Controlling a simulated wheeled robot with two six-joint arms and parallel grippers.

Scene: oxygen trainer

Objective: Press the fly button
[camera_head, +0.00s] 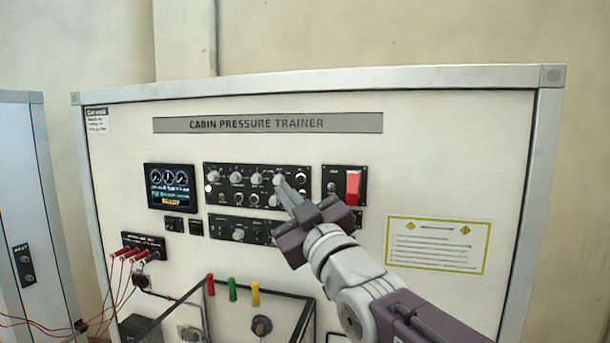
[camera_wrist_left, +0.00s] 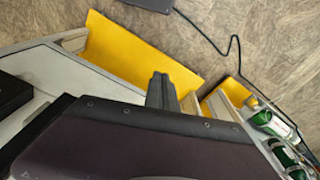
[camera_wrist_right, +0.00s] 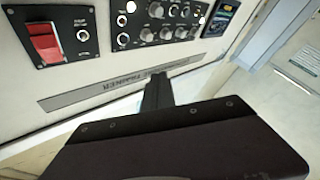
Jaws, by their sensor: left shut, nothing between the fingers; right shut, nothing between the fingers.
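The CABIN PRESSURE TRAINER panel (camera_head: 440,150) faces me upright. Its upper black control strip (camera_head: 225,168) carries several knobs and small round buttons; the strip also shows in the right wrist view (camera_wrist_right: 175,33). The labels are too small to read, so I cannot tell which button is the fly button. My right gripper (camera_head: 280,180) is shut and empty, its tips in front of the right part of this strip; contact cannot be told. It also shows in the right wrist view (camera_wrist_right: 158,88). My left gripper (camera_wrist_left: 160,88) is shut and empty, seen only in its wrist view, away from the panel.
A red guarded switch (camera_head: 352,186) sits right of the strip, and a lit display (camera_head: 169,186) left of it. A lower knob strip (camera_head: 222,227) is partly covered by my right gripper. Red cables (camera_head: 121,275) hang at lower left. Yellow boards (camera_wrist_left: 140,55) lie below my left gripper.

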